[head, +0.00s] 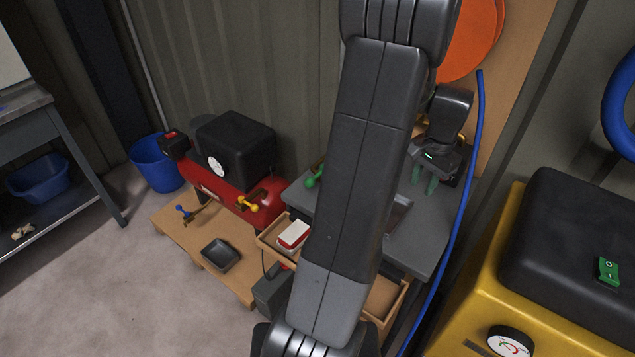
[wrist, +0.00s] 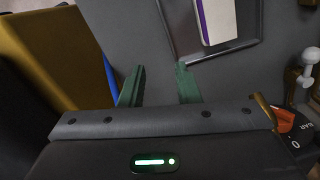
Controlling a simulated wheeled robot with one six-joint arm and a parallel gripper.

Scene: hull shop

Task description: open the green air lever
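The green air lever (head: 315,178) shows in the head view at the back left of the grey bench (head: 300,198), just left of my arm. My arm hides part of the area beside it. My gripper (head: 424,185) is over the right part of the same bench, well to the right of the green lever and apart from it. Its two green fingers are apart with nothing between them, as the wrist view (wrist: 160,88) also shows. I cannot make out the green lever in the wrist view.
A dark tray (wrist: 252,30) with a white and purple block (wrist: 216,20) lies on the bench. A white-handled lever (wrist: 309,56) is at the wrist view's right. Yellow (head: 247,203) and blue (head: 183,213) levers stand left. A blue hose (head: 466,190) hangs right of my gripper.

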